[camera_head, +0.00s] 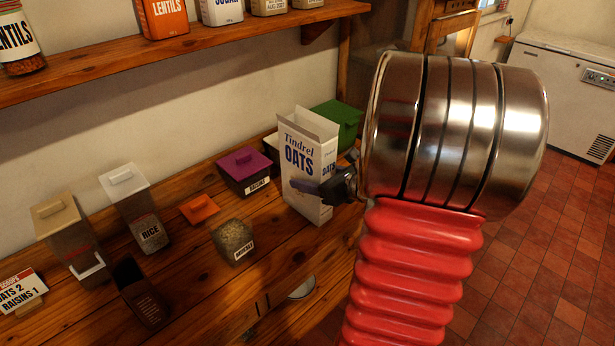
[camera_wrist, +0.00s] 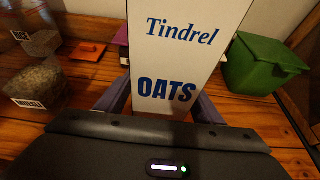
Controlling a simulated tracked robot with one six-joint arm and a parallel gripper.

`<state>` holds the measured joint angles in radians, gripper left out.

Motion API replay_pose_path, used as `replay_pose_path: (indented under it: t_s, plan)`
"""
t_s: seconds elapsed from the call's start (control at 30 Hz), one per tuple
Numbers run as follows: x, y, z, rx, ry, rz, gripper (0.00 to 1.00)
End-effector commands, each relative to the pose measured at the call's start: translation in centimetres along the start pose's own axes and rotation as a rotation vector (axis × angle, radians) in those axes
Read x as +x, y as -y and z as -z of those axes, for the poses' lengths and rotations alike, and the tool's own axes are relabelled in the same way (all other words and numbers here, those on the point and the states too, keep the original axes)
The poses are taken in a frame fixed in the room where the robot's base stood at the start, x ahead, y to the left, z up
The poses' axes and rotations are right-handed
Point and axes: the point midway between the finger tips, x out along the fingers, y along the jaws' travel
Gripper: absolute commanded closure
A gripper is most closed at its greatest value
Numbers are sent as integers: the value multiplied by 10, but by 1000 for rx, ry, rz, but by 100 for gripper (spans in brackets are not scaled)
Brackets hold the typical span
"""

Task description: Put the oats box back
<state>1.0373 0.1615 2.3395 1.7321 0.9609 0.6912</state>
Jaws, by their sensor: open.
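The oats box (camera_head: 306,160) is a tall white carton with "Tindrel OATS" in blue and its top flaps open. In the wrist view the oats box (camera_wrist: 180,60) fills the middle, directly ahead of my gripper. My gripper (camera_head: 318,190) is low at the box; in the wrist view its two purple-grey fingers (camera_wrist: 160,108) reach along the left and right sides of the box. The jaws are open. Whether either finger touches the box cannot be told. The fingertips are partly hidden by the box.
A purple-lidded container (camera_head: 245,170) is left of the box, and a green container (camera_head: 338,124) behind it. A muesli container (camera_head: 233,241), orange lid (camera_head: 200,209), rice container (camera_head: 140,210) and recipe card (camera_head: 20,290) stand farther left. An upper shelf (camera_head: 190,55) overhangs the back.

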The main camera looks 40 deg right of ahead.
Motion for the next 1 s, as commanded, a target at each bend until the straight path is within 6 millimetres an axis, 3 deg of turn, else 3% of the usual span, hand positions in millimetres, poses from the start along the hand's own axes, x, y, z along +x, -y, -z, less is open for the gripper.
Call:
replay_pose_path:
  t_s: [0.6,1.0]
  plan:
    - [-84,1,0,1,0,3,39]
    - [-100,-1,0,1,-1,-1,39]
